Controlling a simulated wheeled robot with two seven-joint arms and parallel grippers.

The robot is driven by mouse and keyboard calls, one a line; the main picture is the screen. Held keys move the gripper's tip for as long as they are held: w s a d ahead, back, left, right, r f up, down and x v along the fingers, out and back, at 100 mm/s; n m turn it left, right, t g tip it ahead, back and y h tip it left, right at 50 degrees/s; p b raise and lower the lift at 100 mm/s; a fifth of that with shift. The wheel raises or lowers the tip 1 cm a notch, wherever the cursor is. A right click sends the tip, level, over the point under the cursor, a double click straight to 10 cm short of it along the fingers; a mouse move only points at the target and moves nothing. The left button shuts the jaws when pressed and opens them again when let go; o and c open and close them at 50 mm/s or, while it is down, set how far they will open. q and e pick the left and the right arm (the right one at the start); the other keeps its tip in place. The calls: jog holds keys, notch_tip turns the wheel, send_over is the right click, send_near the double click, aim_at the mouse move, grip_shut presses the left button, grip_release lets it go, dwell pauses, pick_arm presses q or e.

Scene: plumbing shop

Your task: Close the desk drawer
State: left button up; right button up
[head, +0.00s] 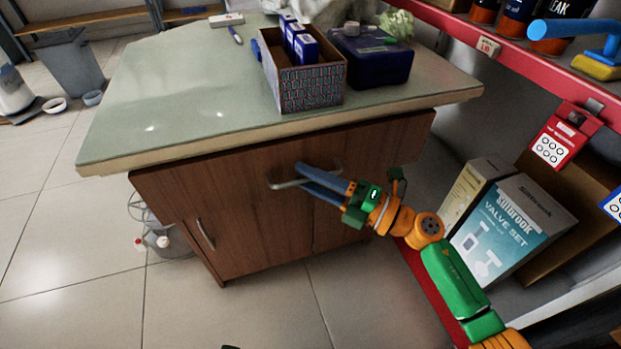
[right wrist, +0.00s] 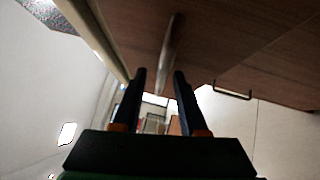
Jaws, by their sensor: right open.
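The desk (head: 180,100) has a pale green top and a brown wooden front. A metal bar handle (head: 285,184) is on the front below the worktop; it also shows in the right wrist view (right wrist: 171,50). I see no open gap above the wooden drawer front (head: 235,180), and cannot tell how far out it stands. My right gripper (head: 299,175) is at this handle, its two dark fingers apart. In the right wrist view the handle lies ahead and between the fingertips (right wrist: 160,72); contact is unclear.
A patterned box (head: 312,92) with blue cartons and a dark blue case (head: 372,62) stand on the desk. A red-edged shelf (head: 455,25) and a valve set box (head: 510,228) are close at the right.

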grip_shut()
dwell(1.4)
